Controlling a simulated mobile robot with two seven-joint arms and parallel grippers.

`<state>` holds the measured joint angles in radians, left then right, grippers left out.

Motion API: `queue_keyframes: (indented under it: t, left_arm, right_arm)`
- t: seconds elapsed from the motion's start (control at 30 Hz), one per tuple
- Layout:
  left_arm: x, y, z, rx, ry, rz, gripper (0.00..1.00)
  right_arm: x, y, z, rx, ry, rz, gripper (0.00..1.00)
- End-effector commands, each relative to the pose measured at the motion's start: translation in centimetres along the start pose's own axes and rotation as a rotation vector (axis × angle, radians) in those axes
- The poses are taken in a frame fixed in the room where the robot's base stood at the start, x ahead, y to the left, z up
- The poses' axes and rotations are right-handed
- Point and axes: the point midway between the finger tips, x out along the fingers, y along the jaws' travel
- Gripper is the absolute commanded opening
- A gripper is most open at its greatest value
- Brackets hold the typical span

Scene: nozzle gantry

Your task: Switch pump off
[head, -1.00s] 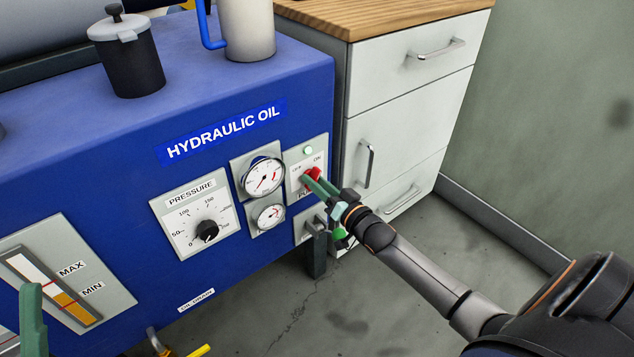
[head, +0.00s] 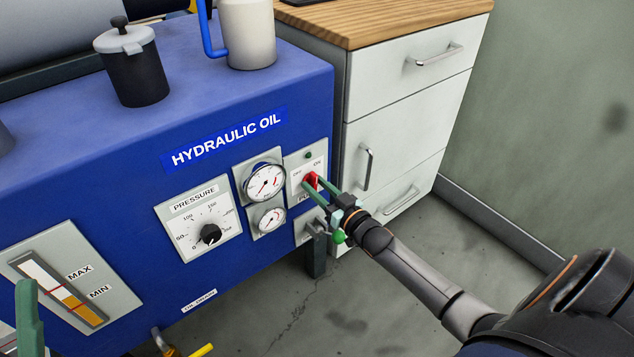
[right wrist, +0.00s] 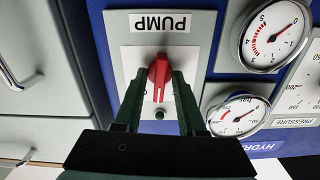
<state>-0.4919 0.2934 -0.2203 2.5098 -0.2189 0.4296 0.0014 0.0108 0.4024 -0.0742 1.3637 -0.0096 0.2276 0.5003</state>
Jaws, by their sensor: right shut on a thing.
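The red pump switch knob (head: 311,180) sits on a white plate (head: 294,162) marked OFF and ON, at the right end of the blue hydraulic unit's front. My right gripper (head: 314,187) is shut on the knob. In the right wrist view the knob (right wrist: 159,72) is between the two green fingers, its white mark pointing towards the lamp. The small lamp (head: 308,155) above the knob is dark green and unlit. Part of my left gripper (head: 29,310), a green finger, shows at the lower left; its opening cannot be seen.
Two round gauges (head: 264,182) and a black pressure dial (head: 210,234) are left of the switch. A white drawer cabinet (head: 395,130) stands close on the right. The grey floor in front is open.

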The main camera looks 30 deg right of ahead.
Motion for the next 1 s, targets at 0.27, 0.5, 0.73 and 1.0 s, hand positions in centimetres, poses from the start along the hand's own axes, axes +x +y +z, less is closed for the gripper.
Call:
queue_keyframes:
  t: [0.27, 0.5, 0.73, 1.0]
  left_arm:
    - [0.68, -0.40, -0.69, 0.010, -0.004, -0.003, 0.50]
    - [0.88, -0.51, -0.93, 0.016, -0.005, -0.004, 0.50]
    - [0.99, -0.59, -1.06, 0.019, -0.004, -0.005, 0.50]
    - [1.05, -0.67, -1.12, 0.021, -0.003, -0.007, 0.50]
  right_arm:
    - [-0.03, -0.01, -0.09, -0.259, 0.000, 0.000, 0.00]
    - [-0.02, 0.01, -0.01, -0.443, -0.001, 0.000, 0.00]
    - [-0.02, 0.00, -0.01, -0.562, 0.001, 0.000, 0.00]
    - [-0.01, -0.01, 0.02, -0.622, 0.001, -0.001, 0.00]
